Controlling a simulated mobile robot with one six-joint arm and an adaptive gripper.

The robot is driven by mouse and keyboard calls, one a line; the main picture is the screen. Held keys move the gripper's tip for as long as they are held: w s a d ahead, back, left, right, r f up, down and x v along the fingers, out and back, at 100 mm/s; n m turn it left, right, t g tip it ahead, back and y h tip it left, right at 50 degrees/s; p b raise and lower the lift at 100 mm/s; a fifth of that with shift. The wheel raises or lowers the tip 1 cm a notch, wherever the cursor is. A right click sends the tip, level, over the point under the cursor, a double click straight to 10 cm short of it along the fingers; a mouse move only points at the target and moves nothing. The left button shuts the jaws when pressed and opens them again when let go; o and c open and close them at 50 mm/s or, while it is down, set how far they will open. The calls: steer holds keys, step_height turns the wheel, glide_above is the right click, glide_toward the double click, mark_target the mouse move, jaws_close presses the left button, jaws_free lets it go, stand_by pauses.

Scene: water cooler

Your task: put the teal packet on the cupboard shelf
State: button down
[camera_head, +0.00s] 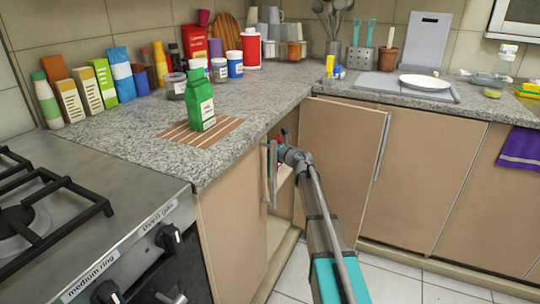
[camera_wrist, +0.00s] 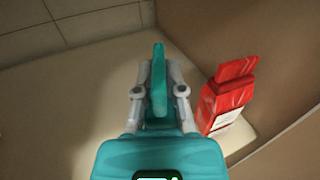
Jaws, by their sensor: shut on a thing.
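My gripper (camera_wrist: 157,68) is shut on the teal packet (camera_wrist: 158,95), which shows as a narrow upright strip between the two fingers in the wrist view. Below and around it is a pale cupboard shelf (camera_wrist: 70,120); I cannot tell whether the packet touches it. In the head view my arm reaches into the open cupboard (camera_head: 283,205) under the counter corner. The gripper's end and the packet are mostly hidden there by the cupboard edge and my arm.
A red packet (camera_wrist: 229,95) stands on the shelf close to the right of my gripper, beside a brown side panel (camera_wrist: 285,70). The shelf at left is clear. A green packet (camera_head: 201,103) stands on a striped mat (camera_head: 172,133) on the counter above. A cupboard door (camera_head: 345,165) stands at right.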

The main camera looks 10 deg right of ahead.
steer(key=shift+w+f+b, duration=0.4)
steer(key=shift+f+b, duration=0.1)
steer(key=shift+b, duration=0.05)
steer(key=shift+f+b, duration=1.45)
steer(key=shift+f, duration=0.15)
steer(key=c, duration=0.7)
jaws_free()
steer(key=v, duration=1.2)
steer(key=shift+d, duration=0.1)
